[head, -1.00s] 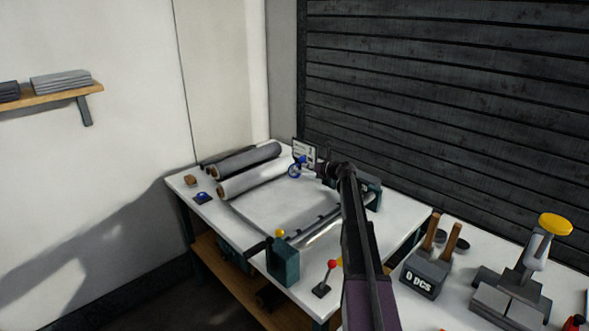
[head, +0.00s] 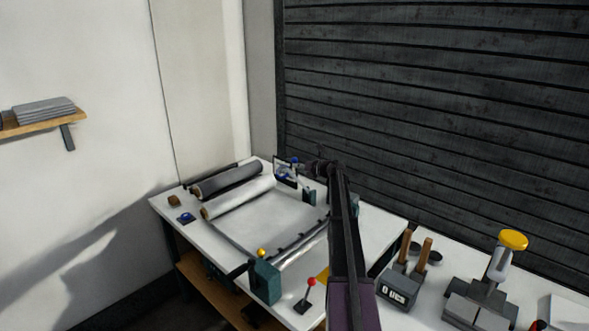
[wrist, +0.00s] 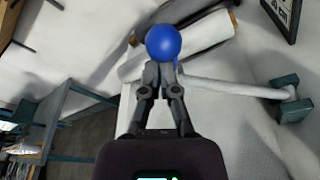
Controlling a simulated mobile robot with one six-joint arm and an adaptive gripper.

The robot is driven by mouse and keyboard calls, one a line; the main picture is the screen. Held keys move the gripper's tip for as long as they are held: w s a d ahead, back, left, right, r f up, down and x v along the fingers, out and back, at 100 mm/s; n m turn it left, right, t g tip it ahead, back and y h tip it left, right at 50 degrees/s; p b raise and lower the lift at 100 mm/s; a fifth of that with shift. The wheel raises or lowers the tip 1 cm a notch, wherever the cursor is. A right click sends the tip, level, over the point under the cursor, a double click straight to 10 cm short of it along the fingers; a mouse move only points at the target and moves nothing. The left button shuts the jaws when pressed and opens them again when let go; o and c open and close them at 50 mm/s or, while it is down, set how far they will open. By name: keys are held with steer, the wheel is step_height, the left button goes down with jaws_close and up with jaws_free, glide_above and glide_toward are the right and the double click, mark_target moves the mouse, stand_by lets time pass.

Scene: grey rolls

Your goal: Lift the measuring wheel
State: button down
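The measuring wheel (head: 283,175) shows in the head view as a small blue ring with a blue ball on top, in front of a small framed sign at the table's far end. In the wrist view its blue ball (wrist: 163,42) sits at the fingertips of my gripper (wrist: 161,68). The fingers are close together and appear shut on the ball. The rest of the wheel is hidden behind the ball and fingers. In the head view my gripper (head: 304,166) is small and dark, just right of the wheel, which appears above the tabletop.
The white table (head: 215,232) carries a grey roll (head: 228,180), a white roll (head: 240,196), a teal block with a yellow knob (head: 265,281) and a red-knobbed lever (head: 309,294). A dark slatted wall (head: 440,110) stands close behind.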

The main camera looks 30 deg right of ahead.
steer(key=shift+d, duration=0.45)
steer(key=shift+r, duration=0.1)
